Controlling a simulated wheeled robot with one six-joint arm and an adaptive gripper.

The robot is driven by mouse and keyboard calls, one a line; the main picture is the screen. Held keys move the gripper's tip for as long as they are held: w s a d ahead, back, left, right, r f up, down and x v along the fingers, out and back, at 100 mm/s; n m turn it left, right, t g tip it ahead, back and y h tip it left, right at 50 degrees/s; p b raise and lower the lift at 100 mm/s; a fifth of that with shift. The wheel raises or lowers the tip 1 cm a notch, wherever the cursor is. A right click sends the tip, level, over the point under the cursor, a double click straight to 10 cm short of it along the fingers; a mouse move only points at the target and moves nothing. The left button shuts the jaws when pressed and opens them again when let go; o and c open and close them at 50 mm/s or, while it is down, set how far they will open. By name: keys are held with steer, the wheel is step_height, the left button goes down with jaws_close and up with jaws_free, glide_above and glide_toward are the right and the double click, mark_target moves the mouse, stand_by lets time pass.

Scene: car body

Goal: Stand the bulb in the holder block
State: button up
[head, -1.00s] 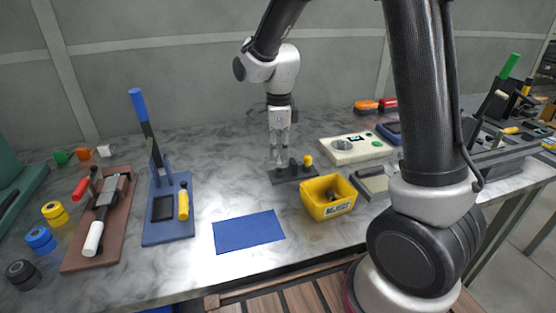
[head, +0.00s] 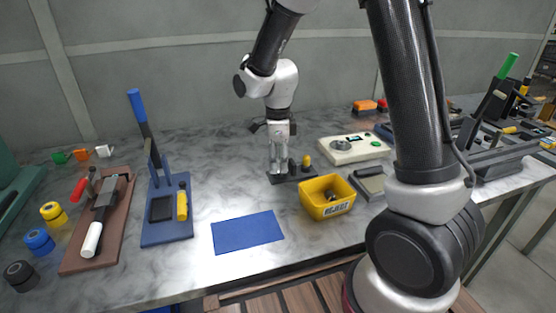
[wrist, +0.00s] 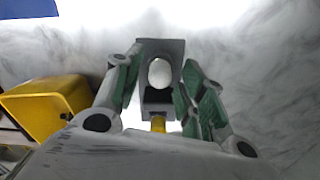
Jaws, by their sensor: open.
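The holder block (head: 306,177) is a dark grey bar on the bench, left of the yellow bin. A dark peg and a yellow-topped piece stand along it. In the wrist view the block (wrist: 176,48) lies between and beyond my fingers. The bulb (wrist: 159,73) is a white rounded shape seen end-on over the block. It appears upright at the block, but its base is hidden. My gripper (head: 279,170) points down at the left end of the block. Its green-padded fingers (wrist: 163,75) are apart, one on each side of the bulb. In the head view the fingers hide the bulb.
The yellow REJECT bin (head: 327,197) stands close on the right of the block. A blue mat (head: 247,232) lies in front. A white device (head: 352,148) sits behind right, and a blue lever press (head: 166,210) stands left. Bench between press and block is clear.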

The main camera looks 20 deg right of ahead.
mark_target(278, 162)
step_height(278, 162, up, 12)
steer(key=r, duration=0.1)
steer(key=s+d+r+n+t, duration=0.2)
steer(key=s+d+r+n, duration=0.1)
steer(key=s+d+n, duration=0.4)
steer(key=s+d+r+n+t, duration=0.2)
steer(key=s+d+n, duration=0.6)
steer(key=s+n, duration=0.6)
steer(key=shift+s+r, duration=0.8)
steer(key=shift+s, duration=0.2)
